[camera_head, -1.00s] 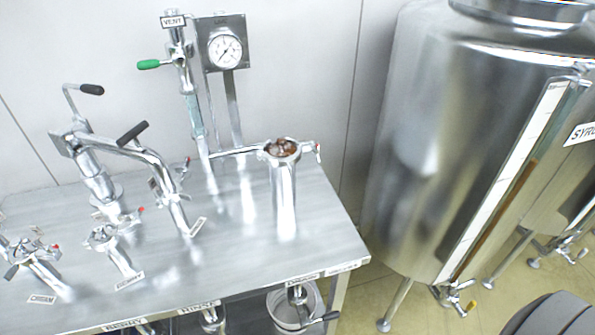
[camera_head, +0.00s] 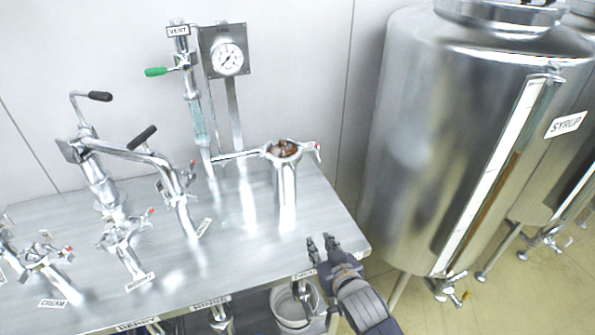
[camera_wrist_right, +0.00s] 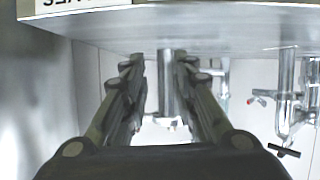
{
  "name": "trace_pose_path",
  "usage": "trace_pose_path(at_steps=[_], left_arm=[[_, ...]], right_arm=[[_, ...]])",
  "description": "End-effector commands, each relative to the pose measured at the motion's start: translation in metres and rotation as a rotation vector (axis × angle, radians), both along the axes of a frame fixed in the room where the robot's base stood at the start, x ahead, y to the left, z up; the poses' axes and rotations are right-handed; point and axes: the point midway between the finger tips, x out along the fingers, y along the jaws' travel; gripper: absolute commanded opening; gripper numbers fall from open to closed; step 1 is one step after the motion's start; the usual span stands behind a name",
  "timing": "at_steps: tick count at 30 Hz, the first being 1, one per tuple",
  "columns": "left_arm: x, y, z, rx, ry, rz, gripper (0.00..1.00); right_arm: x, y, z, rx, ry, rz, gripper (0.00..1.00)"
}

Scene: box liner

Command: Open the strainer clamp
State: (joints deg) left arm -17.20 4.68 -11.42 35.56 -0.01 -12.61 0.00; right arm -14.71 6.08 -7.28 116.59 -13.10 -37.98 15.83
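The strainer (camera_head: 286,185) looks to be the upright steel pipe at the right end of the table, with dark contents in its open top. A clamp (camera_head: 284,151) with a red-tipped handle sits around its top; whether it is latched is too small to tell. My right gripper (camera_head: 322,242) is at the table's front right corner, below and in front of the strainer, not touching it. In the right wrist view its two fingers (camera_wrist_right: 165,90) are spread apart with nothing between them; a vertical steel pipe (camera_wrist_right: 167,70) shows beyond. My left gripper is not in view.
The steel table (camera_head: 245,250) carries several clamped pipes on the left and a gauge (camera_head: 227,58) at the back. A bucket (camera_head: 288,310) stands under the front edge. A large tank (camera_head: 440,150) stands on the right.

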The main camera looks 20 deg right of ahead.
Motion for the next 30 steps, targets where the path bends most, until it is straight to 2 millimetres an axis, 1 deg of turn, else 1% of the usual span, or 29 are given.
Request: trace_pose_path(at_steps=[1,2,3,6,9,10,12,17,30], left_arm=[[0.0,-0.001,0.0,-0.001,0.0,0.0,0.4],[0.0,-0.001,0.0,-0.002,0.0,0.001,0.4],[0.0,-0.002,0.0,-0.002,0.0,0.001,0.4],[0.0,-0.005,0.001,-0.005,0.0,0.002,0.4],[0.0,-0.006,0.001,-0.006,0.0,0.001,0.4],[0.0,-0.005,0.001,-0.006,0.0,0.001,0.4],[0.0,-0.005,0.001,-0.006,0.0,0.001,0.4],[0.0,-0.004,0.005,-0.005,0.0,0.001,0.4],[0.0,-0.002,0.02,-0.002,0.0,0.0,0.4]], right_arm=[[0.016,0.001,0.021,0.007,-0.078,0.003,0.26],[0.024,0.002,0.032,0.01,-0.124,0.007,0.26],[0.034,0.004,0.048,0.019,-0.185,0.013,0.26],[0.053,0.008,0.083,0.033,-0.316,0.033,0.26],[0.063,0.013,0.106,0.043,-0.401,0.052,0.26],[0.065,0.013,0.11,0.045,-0.416,0.055,0.26],[0.068,0.015,0.116,0.046,-0.437,0.06,0.26],[0.081,0.015,0.119,0.047,-0.441,0.062,0.26],[0.149,0.018,0.119,0.049,-0.439,0.061,0.26]])
